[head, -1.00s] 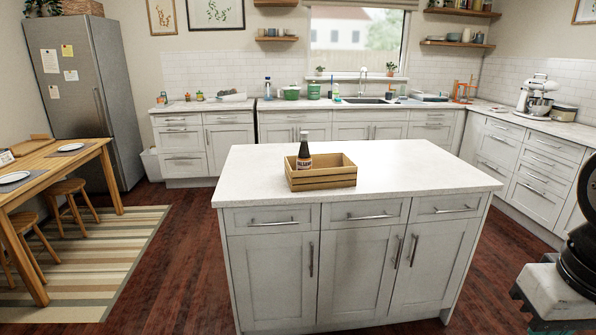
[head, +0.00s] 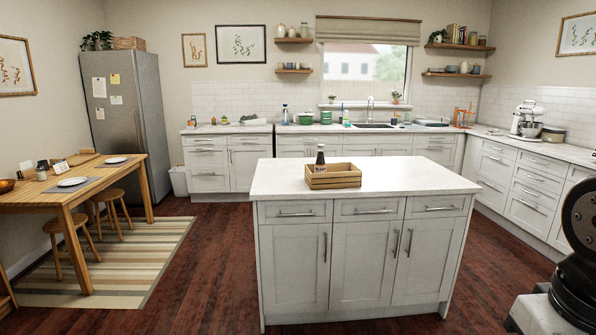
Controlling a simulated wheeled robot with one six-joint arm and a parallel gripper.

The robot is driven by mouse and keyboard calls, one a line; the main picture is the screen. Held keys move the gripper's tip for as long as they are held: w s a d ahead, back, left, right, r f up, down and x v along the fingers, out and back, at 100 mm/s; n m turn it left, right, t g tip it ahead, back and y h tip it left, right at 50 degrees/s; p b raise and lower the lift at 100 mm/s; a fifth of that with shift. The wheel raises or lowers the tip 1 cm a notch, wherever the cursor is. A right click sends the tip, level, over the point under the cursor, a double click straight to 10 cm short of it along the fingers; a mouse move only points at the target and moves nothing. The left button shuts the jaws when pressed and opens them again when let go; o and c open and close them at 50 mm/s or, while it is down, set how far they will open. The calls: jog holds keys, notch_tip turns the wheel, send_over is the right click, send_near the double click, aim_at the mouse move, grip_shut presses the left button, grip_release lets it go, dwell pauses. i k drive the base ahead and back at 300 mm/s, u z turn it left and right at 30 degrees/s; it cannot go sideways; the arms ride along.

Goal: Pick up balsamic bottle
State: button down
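My gripper is not in view; only a dark part of my own body shows at the right edge, well apart from the bottle.
The white island (head: 400,183) stands ahead, its top clear to the right of the crate. A wooden table (head: 118,188) with plates and stools stands at left by a striped rug (head: 125,265). Counters (head: 560,150) line the back and right. Dark wood floor is open around the island.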

aim_at(319, 166)
jog(key=u, duration=0.25)
jog(key=i, duration=1)
jog(key=u, duration=0.65)
jog(key=i, duration=2.05)
jog(key=z, duration=1.85)
